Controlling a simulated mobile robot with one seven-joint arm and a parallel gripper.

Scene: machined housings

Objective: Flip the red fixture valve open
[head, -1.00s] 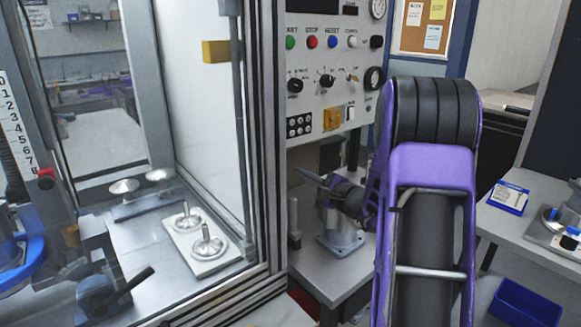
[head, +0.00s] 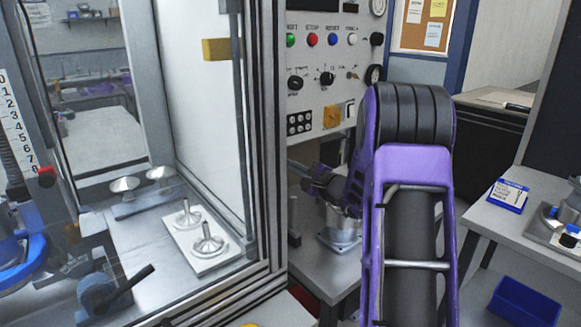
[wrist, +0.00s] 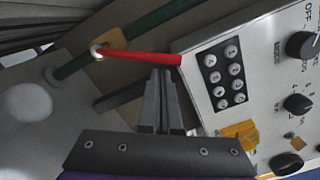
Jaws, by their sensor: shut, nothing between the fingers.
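The red valve handle (wrist: 140,57) shows in the wrist view as a long lever. It runs from a pale round pivot (wrist: 98,50) on a brass-coloured fitting beside a dark green pipe (wrist: 145,33) rightward to the edge of the control panel. My gripper (wrist: 161,75) is shut and empty, its fingertips right at the lever's right-hand part. I cannot tell whether they touch it. In the head view my gripper (head: 297,167) points left, below the control panel and beside the cabinet frame. I cannot make out the red handle in the head view.
The control panel (head: 330,75) with knobs and buttons stands just right of the handle; its keypad (wrist: 224,78) is close to my fingers. The glazed cabinet's frame post (head: 268,150) stands left of my gripper. A blue bin (head: 525,302) is at lower right.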

